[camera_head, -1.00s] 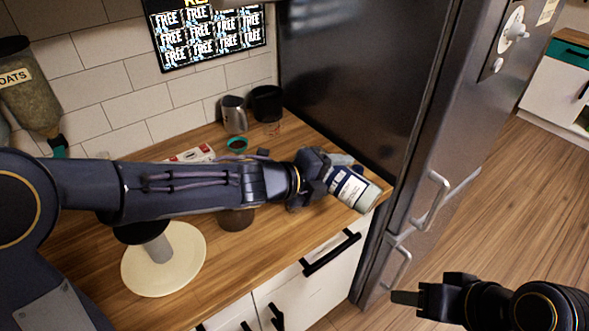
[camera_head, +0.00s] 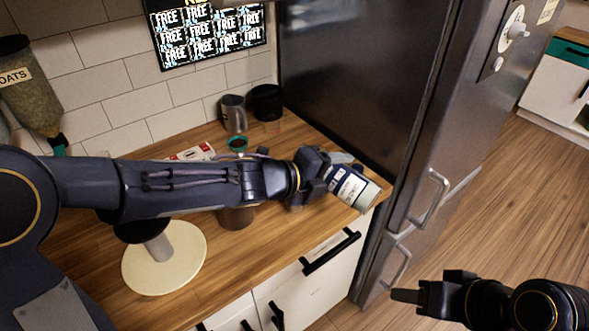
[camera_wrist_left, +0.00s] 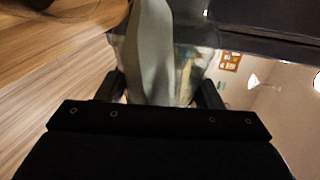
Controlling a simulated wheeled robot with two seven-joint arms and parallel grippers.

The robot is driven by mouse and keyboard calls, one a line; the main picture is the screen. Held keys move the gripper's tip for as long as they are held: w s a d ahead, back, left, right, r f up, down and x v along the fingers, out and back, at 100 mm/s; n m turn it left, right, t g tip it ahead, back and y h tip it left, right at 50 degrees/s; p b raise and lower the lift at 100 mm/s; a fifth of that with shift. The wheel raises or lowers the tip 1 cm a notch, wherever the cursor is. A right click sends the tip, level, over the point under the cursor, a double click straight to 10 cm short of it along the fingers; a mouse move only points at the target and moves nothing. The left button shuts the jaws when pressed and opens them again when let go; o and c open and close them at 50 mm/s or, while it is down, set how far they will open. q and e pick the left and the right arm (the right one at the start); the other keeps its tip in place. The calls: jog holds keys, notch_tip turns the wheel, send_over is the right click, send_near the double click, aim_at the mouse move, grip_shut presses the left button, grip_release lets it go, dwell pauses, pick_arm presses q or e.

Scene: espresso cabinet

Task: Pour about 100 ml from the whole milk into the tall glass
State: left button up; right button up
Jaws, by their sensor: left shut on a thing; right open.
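My left gripper (camera_head: 313,178) is shut on a white container with a dark blue label (camera_head: 352,188), which looks like the whole milk. It is held tilted over the counter's right end, one end pointing down to the right. In the left wrist view a pale grey-green body (camera_wrist_left: 153,50) with a clear, glassy-looking part around it sits between the fingers; I cannot tell its exact shape. I cannot make out the tall glass clearly in the head view; the gripper and container hide part of the counter. My right gripper (camera_head: 418,296) is open and empty, out over the floor.
The dark fridge (camera_head: 350,80) stands just right of the counter (camera_head: 255,255). A metal pitcher (camera_head: 234,114), a black canister (camera_head: 265,102) and a teal-rimmed cup (camera_head: 237,145) stand at the back. A brown cup (camera_head: 236,217) and a cream round base (camera_head: 185,270) are near my left arm.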

pick_arm(q)
jog(key=shift+s+d+f+m+t+y+b, duration=0.2)
jog(key=shift+f+m+b, duration=0.15)
jog(key=shift+f+b, duration=0.25)
jog(key=shift+s+d+f+m+t+y+b, duration=0.1)
jog(key=shift+d+f+m+y+b, duration=0.1)
jog(key=shift+f+m+b, duration=0.35)
jog(key=shift+r+p, duration=0.2)
jog(key=shift+p, duration=0.3)
jog(key=shift+w+a+f+b, duration=0.15)
jog(key=shift+f+b, duration=0.1)
jog(key=shift+b, duration=0.05)
jog(key=shift+m+y, duration=0.3)
jog(key=shift+y, duration=0.1)
jog(key=shift+w+a+r+m+t+y, duration=0.1)
jog(key=shift+a+m+t+y, duration=0.05)
jog(key=shift+m+t+y, duration=0.2)
notch_tip(320, 180, down, 4)
jog(key=m+t+y+b, duration=0.2)
jog(key=m+b, duration=0.1)
jog(key=b, duration=0.2)
jog(key=m+t+y+b, duration=0.2)
jog(key=m+b, duration=0.1)
jog(key=b, duration=0.1)
jog(key=shift+m+t+y+b, duration=0.25)
jog(key=shift+y+b, duration=0.1)
jog(key=shift+b, duration=0.05)
pick_arm(e)
notch_tip(320, 180, down, 14)
jog(key=shift+r, duration=0.2)
